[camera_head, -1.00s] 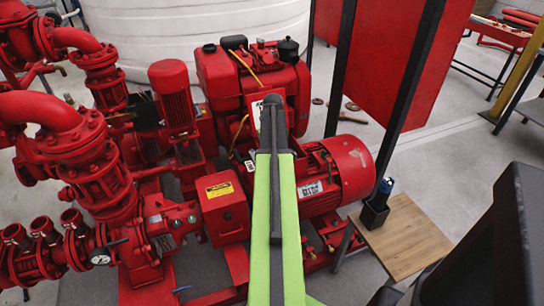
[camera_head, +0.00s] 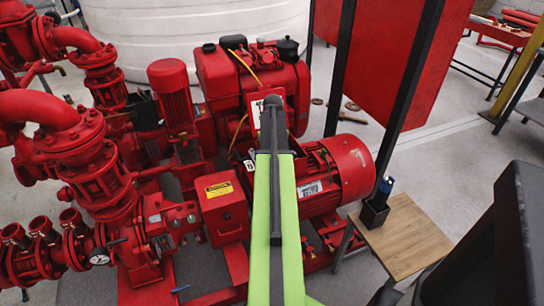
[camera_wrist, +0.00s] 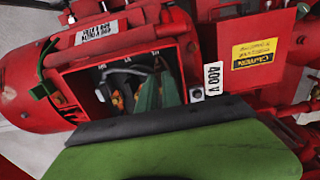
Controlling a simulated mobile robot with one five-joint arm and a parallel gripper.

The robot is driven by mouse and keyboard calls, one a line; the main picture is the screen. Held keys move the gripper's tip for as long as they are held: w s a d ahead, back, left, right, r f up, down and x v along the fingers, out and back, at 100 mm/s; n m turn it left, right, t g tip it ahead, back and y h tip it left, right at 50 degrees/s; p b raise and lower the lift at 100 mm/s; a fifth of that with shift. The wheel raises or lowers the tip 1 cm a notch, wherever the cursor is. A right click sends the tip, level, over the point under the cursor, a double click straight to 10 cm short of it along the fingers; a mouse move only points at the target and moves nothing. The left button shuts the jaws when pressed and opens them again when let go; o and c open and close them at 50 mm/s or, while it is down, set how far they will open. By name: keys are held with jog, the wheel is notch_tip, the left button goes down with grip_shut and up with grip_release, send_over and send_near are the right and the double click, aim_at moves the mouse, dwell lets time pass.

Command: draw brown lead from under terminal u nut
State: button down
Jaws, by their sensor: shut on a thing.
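The red motor (camera_head: 340,172) lies right of my green arm in the head view. Its open terminal box (camera_wrist: 86,72) shows in the wrist view, with a grey lead (camera_wrist: 118,72) and orange-brown parts (camera_wrist: 117,98) inside. My gripper (camera_wrist: 158,94) reaches into the box from below, its green fingers close together among the leads. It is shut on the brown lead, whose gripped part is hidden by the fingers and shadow. The terminal u nut cannot be told apart. In the head view my arm hides the gripper and box.
A red box with a yellow caution label (camera_head: 219,189) stands close left of my arm; the label also shows in the wrist view (camera_wrist: 254,51). Red pipes and valves (camera_head: 90,160) crowd the left. A wooden table (camera_head: 403,235) with a dark holder stands right of the motor.

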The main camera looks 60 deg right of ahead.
jog(key=shift+s+a, duration=0.7)
jog(key=shift+s, duration=0.2)
jog(key=shift+r, duration=0.1)
notch_tip(320, 180, up, 10)
jog(key=p, duration=1)
